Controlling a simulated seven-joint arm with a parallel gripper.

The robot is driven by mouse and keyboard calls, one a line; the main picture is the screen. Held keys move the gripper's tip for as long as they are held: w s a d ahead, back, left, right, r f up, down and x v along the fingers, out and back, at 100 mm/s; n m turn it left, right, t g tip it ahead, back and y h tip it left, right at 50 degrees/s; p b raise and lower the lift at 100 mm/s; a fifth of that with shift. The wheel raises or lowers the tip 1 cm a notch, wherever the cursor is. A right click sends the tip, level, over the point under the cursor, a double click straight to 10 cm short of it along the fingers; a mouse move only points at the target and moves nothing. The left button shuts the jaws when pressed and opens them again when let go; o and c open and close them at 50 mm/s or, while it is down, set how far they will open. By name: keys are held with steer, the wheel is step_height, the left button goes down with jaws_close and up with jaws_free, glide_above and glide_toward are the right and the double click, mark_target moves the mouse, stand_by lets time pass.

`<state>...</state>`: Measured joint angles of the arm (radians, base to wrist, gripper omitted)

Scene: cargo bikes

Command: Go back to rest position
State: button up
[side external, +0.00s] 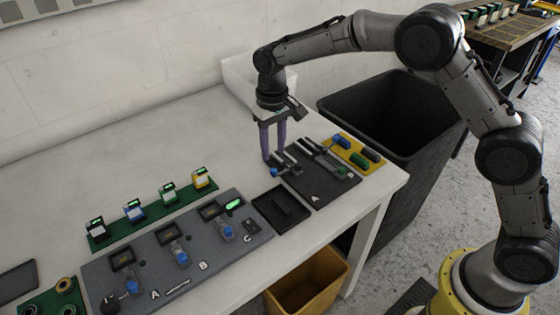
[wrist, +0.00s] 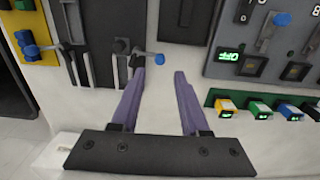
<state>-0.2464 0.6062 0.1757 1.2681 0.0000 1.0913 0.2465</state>
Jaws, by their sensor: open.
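My gripper (side external: 273,157) hangs point-down over the white table, at the back edge of a dark tool board (side external: 322,190) marked A. In the wrist view its two purple fingers (wrist: 160,74) are apart, with nothing between them but bare white surface. A blue-tipped lever or tool (side external: 275,172) lies at the board's left edge, close to the fingers. It also shows in the wrist view (wrist: 153,59), near the tip of the left finger. I cannot tell whether they touch.
A grey panel (side external: 150,263) with blue knobs and displays lies at front left, with a green strip of small devices (side external: 155,213) behind it. A small black tray (side external: 281,210) sits between panel and board. A black bin (side external: 400,110) and yellow bin (side external: 306,281) stand beside the table.

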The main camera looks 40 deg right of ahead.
steer(key=s+d+r+m+t, duration=0.1)
steer(key=s+d+r+t, duration=0.15)
steer(key=r, duration=0.65)
steer(key=s+d+r+t, duration=0.1)
steer(key=s+d+r, duration=0.3)
steer(key=r, duration=0.4)
steer(key=s+d+r+t, duration=0.1)
steer(key=s+d+r, duration=0.15)
steer(key=s, duration=0.35)
steer(key=s+d+r+t, duration=0.1)
steer(key=s+d+r, duration=0.15)
steer(key=s, duration=0.35)
steer(key=s+f, duration=0.4)
steer(key=s, duration=0.4)
steer(key=s+d+f+n, duration=0.1)
steer(key=s+f, duration=0.3)
steer(key=s, duration=0.4)
steer(key=shift+d, duration=0.15)
